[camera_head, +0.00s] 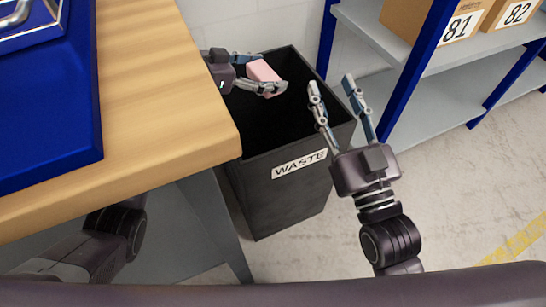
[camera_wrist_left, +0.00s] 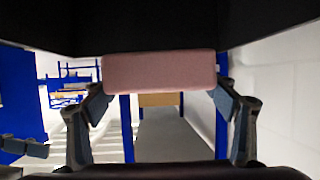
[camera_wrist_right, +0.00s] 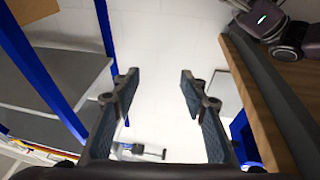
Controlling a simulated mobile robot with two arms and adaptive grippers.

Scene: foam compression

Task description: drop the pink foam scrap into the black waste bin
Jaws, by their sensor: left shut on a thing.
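The pink foam scrap (camera_head: 263,72) is a small pink block. My left gripper (camera_head: 266,78) is shut on it and holds it above the mouth of the black waste bin. The foam also shows in the left wrist view (camera_wrist_left: 160,73), clamped between both fingers. The black waste bin (camera_head: 285,205) stands on the floor beside the table, with a white "WASTE" label on its front. My right gripper (camera_head: 336,88) is open and empty, over the bin's right side in the head view. The right wrist view shows nothing between its fingers (camera_wrist_right: 156,88).
A wooden table (camera_head: 155,100) with a blue piece (camera_head: 60,110) on top lies to the left of the bin. A blue and grey shelf (camera_head: 440,105) with cardboard boxes (camera_head: 462,22) stands at the right. Floor is open at the lower right.

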